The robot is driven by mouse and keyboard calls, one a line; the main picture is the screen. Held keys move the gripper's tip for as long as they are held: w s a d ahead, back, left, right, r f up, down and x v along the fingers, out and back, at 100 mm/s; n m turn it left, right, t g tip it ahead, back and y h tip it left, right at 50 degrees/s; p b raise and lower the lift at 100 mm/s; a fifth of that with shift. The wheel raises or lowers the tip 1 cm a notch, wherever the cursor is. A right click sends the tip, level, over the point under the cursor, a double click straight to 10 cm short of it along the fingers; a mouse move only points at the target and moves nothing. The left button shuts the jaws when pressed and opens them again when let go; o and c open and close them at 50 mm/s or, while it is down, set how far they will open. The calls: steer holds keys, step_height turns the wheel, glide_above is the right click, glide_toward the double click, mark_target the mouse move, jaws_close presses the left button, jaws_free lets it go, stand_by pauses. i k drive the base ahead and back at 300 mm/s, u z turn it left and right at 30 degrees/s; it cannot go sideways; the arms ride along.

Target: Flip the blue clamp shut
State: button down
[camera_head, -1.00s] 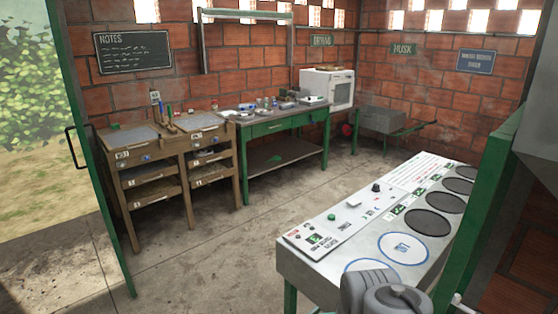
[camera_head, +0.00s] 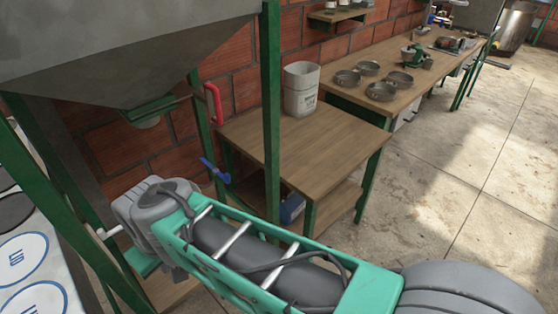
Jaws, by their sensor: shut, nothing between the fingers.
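A small blue part (camera_head: 215,170), likely the blue clamp, sits on a green post below the grey hopper, left of the wooden table. It looks tilted down to the right; whether it is open or closed is too small to tell. My teal and grey arm crosses the lower middle of the view, and its grey joint is below and left of the blue part. My gripper and its fingers do not show.
The grey hopper (camera_head: 130,50) on green posts fills the upper left, with a red handle (camera_head: 213,104) beside it. A wooden table (camera_head: 310,150) holds a white bucket (camera_head: 300,90). Lid discs (camera_head: 25,256) lie at far left. Open concrete floor (camera_head: 470,190) is at right.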

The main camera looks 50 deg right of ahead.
mark_target(226, 177)
steer(key=z, duration=1.6)
steer(key=i, duration=0.35)
steer(key=u, duration=2.8)
